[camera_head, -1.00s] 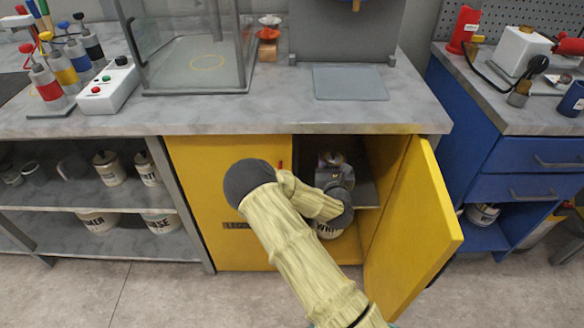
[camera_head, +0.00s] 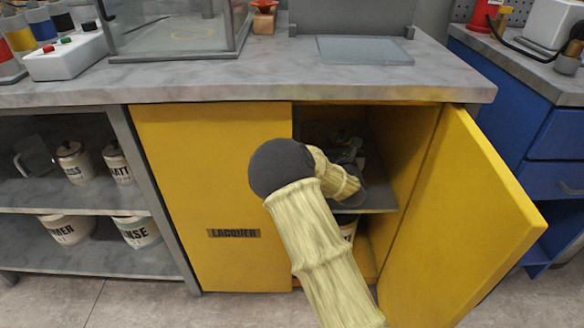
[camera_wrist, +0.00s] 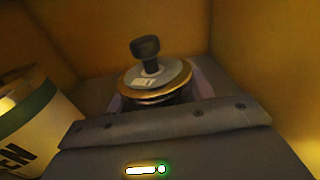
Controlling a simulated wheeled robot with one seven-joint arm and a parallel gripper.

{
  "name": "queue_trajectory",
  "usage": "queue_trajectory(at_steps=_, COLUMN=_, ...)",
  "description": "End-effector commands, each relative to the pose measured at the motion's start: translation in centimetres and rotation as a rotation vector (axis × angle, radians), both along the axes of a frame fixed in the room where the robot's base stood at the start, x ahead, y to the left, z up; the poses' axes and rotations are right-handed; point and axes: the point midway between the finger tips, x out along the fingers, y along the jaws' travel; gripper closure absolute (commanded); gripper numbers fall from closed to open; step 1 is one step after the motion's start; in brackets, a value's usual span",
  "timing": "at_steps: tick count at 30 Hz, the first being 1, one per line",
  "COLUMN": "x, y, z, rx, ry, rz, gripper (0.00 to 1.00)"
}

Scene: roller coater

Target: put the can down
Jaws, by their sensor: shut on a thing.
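The can (camera_wrist: 157,82) shows in the wrist view with a gold-rimmed lid and a black knob on top. It looks upright. My gripper (camera_wrist: 160,98) is shut on its body, and the gripper housing hides the can's lower part. I cannot tell whether its base touches the shelf. In the head view my gripper (camera_head: 345,152) is inside the open yellow cabinet (camera_head: 212,200), above the grey shelf (camera_head: 382,197). There it is dim and partly hidden by my arm, and the can is hard to make out.
Another can (camera_wrist: 35,130) with a green band stands left of my gripper in the wrist view. The yellow door (camera_head: 465,215) stands open to the right. A pale can (camera_head: 348,228) shows below the shelf. Cabinet walls are close behind and to the right.

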Motion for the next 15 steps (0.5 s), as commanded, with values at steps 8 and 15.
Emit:
queue_trajectory(at_steps=8, x=0.1, y=-0.1, z=0.1, rx=0.000, ry=-0.002, rz=0.000, gripper=0.76)
queue_trajectory(at_steps=15, x=0.1, y=-0.2, z=-1.3, rx=0.001, ry=0.000, rz=-0.001, gripper=0.76)
